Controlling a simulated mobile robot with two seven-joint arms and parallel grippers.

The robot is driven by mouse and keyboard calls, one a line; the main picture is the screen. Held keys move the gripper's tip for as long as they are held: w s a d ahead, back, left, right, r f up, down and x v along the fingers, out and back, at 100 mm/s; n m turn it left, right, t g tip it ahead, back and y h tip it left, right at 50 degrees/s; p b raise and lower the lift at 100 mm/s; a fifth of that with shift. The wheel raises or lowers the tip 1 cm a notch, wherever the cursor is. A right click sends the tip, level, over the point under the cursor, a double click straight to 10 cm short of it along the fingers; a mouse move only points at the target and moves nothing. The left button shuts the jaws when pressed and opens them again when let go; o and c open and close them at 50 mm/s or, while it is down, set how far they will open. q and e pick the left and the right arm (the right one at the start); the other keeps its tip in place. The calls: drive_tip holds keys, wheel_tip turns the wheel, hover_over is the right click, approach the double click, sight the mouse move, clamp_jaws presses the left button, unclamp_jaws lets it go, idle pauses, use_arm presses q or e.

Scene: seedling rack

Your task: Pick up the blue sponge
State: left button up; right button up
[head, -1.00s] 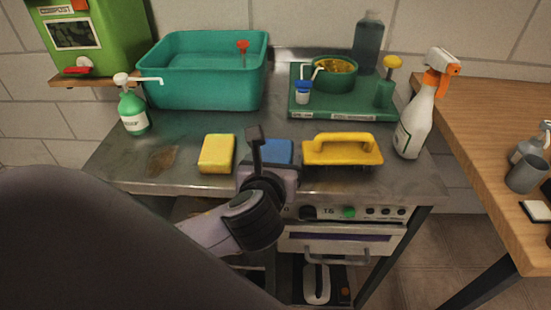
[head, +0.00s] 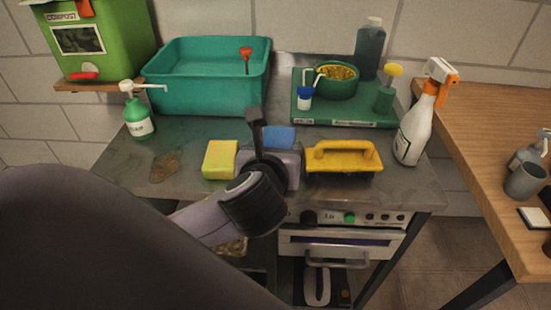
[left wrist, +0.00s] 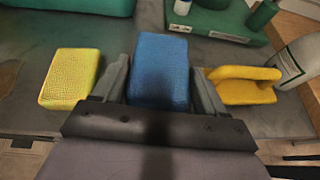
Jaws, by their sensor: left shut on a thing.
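The blue sponge (head: 279,137) is on the metal worktop, between the yellow sponge and the yellow-handled brush. My left gripper (head: 268,147) is over it and hides its near part in the head view. In the left wrist view the blue sponge (left wrist: 161,72) stands between the two fingers of my left gripper (left wrist: 160,92), which are shut on its sides. I cannot tell whether it is clear of the worktop. My right gripper is in neither view.
A yellow sponge (head: 220,160) lies just left and a yellow brush (head: 343,158) just right. Behind are a teal basin (head: 208,90) and a green tray (head: 343,116) with a bowl. A white spray bottle (head: 416,132) stands at the right edge, a green pump bottle (head: 138,118) at the left.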

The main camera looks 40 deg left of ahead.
use_arm(q)
wheel_tip(320, 180, up, 15)
drive_tip(key=p, duration=0.5)
drive_tip(key=shift+f, duration=0.1)
